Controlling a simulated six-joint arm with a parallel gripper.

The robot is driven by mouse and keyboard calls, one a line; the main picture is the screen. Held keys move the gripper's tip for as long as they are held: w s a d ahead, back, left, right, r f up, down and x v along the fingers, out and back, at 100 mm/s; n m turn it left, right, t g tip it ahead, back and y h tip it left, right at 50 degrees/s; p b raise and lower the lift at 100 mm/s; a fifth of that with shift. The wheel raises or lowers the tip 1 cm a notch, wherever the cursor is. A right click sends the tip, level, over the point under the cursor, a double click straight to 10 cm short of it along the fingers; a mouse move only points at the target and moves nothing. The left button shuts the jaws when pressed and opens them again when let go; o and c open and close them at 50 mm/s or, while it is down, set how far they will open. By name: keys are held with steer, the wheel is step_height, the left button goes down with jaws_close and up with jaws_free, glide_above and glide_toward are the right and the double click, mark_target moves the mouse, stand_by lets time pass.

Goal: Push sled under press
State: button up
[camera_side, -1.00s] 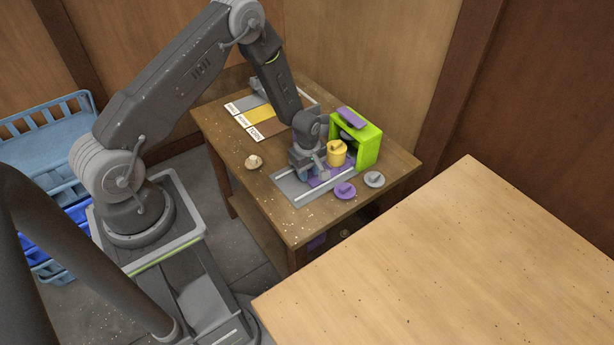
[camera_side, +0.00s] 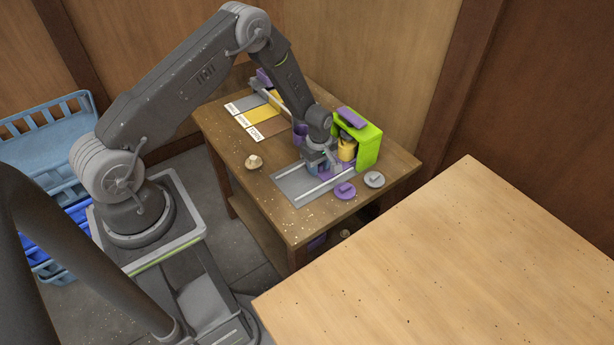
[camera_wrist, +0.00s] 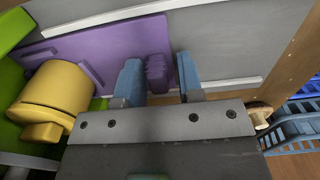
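The purple sled (camera_side: 340,167) lies on the grey rail plate (camera_side: 290,183) and carries a yellow tub (camera_side: 347,151). In the side view the tub is at the mouth of the green press (camera_side: 368,150), partly under its top. In the wrist view the sled (camera_wrist: 85,48) shows left of my gripper (camera_wrist: 160,78), with the yellow tub (camera_wrist: 55,90) tipped on its side by the camera angle. My gripper's blue fingers stand apart on either side of the sled's purple handle (camera_wrist: 158,72). A narrow gap shows between the handle and the right finger.
A purple lid (camera_side: 345,190) and a grey lid (camera_side: 374,180) lie in front of the press. A mushroom (camera_side: 253,162) sits left of the plate. Coloured, labelled strips (camera_side: 255,117) lie at the back left. Blue crates (camera_side: 45,150) stand beyond the table's left side.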

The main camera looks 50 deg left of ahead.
steer(key=shift+o, duration=0.6)
steer(key=shift+s+a+f, duration=0.1)
steer(key=shift+s+f, duration=0.25)
steer(key=shift+f, duration=0.05)
steer(key=shift+o, duration=0.8)
steer(key=shift+w+r, duration=0.15)
steer(key=shift+r, duration=0.5)
steer(key=shift+w+r, duration=0.1)
steer(key=shift+r, duration=1.65)
